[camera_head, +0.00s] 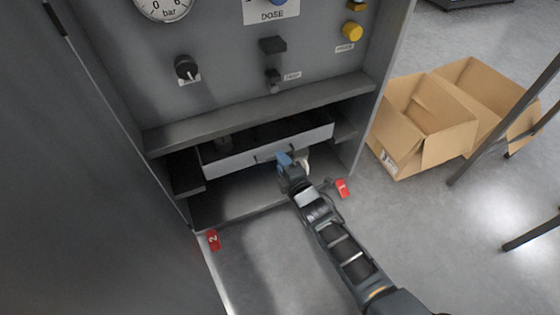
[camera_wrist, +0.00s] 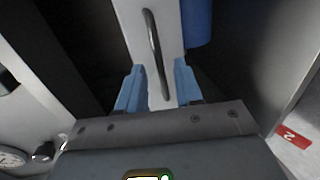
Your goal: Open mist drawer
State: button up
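The mist drawer (camera_head: 235,164) has a pale front and sits in the lower bay of the grey cabinet. Its dark interior shows from above, so it stands at least partly out. A dark bar handle (camera_head: 265,156) is on its front; it also shows in the wrist view (camera_wrist: 152,35). My gripper (camera_head: 286,160) is at the right end of the handle. In the wrist view my gripper's blue fingers (camera_wrist: 158,68) are apart, with the lower part of the handle between them. I cannot see either finger touching it.
A shelf ledge (camera_head: 260,112) runs above the drawer. The panel above carries a gauge (camera_head: 163,5), a black knob (camera_head: 186,68) and a yellow button (camera_head: 352,30). Red tags (camera_head: 214,240) lie near the cabinet's base. Cardboard boxes (camera_head: 425,125) stand at right.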

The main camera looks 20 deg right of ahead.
jog(key=shift+x, duration=1.15)
jog(key=shift+c, duration=0.3)
grip_shut()
dwell(0.3)
